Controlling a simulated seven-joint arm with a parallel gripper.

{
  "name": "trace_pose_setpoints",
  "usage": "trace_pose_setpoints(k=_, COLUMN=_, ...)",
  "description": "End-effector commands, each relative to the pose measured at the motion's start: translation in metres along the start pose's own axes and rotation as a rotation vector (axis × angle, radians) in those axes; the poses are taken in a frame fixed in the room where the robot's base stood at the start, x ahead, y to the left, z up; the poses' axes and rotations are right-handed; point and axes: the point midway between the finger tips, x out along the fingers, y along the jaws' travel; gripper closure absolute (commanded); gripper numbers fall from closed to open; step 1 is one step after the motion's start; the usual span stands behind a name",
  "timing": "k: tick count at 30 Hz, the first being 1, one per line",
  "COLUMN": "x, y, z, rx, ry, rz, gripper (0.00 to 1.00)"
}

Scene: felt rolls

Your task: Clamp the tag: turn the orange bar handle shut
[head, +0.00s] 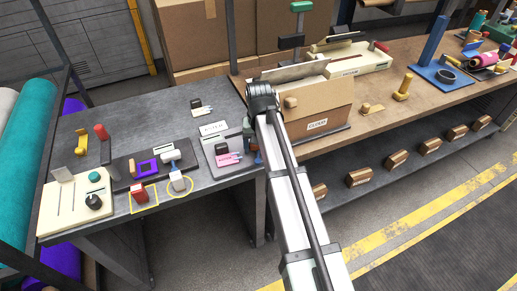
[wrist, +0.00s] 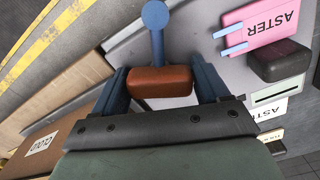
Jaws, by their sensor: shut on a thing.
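The orange bar handle (wrist: 160,82) lies between the two blue fingers of my gripper (wrist: 161,92) in the wrist view, and the fingers are shut on it. A blue stem with a round end (wrist: 155,14) shows just beyond the bar. In the head view the pink tag (head: 229,158) is on a grey plate (head: 238,173) at the bench's right end.
A dark block (wrist: 279,61) sits close to the tag. A cardboard box marked CLOUD (head: 318,108) stands right of my arm. Left on the bench are a cream board (head: 75,205) and a dark tray with a purple square (head: 147,167). The bench's back left is mostly clear.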

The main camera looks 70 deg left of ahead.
Motion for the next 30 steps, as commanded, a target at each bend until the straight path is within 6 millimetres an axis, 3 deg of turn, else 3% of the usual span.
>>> trace_pose_setpoints(k=5, x=0.0, y=0.0, z=0.0, rx=0.057, ry=0.0, rz=0.0, gripper=0.68)
trace_pose_setpoints(k=24, x=0.0008, y=0.0, z=0.0002, rx=0.69, ry=0.0, rz=0.0, gripper=0.68)
trace_pose_setpoints(k=30, x=0.001, y=0.0, z=0.0003, rx=0.769, ry=0.0, rz=0.0, gripper=0.68)
